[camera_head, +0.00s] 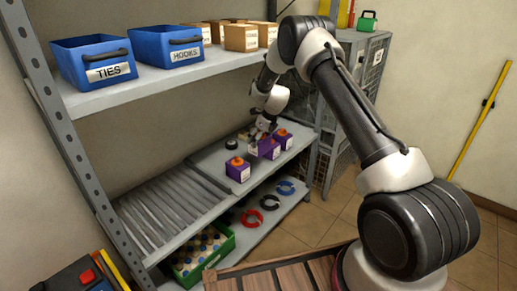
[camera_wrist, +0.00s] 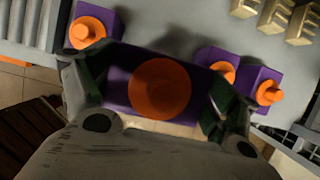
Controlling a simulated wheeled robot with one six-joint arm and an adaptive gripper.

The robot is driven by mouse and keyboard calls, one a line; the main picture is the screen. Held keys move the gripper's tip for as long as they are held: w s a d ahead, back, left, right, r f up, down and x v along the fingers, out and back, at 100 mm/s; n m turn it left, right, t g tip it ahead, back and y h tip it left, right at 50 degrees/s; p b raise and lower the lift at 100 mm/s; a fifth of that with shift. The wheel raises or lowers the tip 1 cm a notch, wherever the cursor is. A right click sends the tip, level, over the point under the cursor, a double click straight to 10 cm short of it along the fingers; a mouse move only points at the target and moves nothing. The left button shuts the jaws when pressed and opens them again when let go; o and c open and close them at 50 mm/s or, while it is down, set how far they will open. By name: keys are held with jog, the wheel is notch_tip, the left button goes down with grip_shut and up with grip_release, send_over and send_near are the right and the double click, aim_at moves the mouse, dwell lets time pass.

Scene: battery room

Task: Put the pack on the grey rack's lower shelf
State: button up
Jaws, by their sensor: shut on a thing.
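My gripper (camera_head: 259,134) is over the middle shelf of the grey rack. It is shut on a purple pack with an orange round top (camera_wrist: 160,88), which fills the middle of the wrist view between the fingers. In the head view the held pack is partly hidden by the gripper. I cannot tell how far it is above the shelf. A similar pack (camera_head: 238,170) stands in front to the left, and two more stand to the right, one near (camera_head: 270,150) and one farther (camera_head: 284,139). The rack's lower shelf (camera_head: 262,229) is below, partly in view.
The lower shelf bears a green crate of bottles (camera_head: 205,254), a red ring (camera_head: 251,218) and blue rings (camera_head: 286,187). Rollers (camera_head: 170,208) cover the middle shelf's left part. Blue bins (camera_head: 92,62) and cartons stand on top. A wooden slatted surface (camera_head: 285,276) is in front.

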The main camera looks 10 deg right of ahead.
notch_tip(320, 180, down, 10)
jog(key=shift+w+r, duration=0.1)
jog(key=shift+r, duration=0.05)
dwell(0.4)
jog(key=o, duration=1.4)
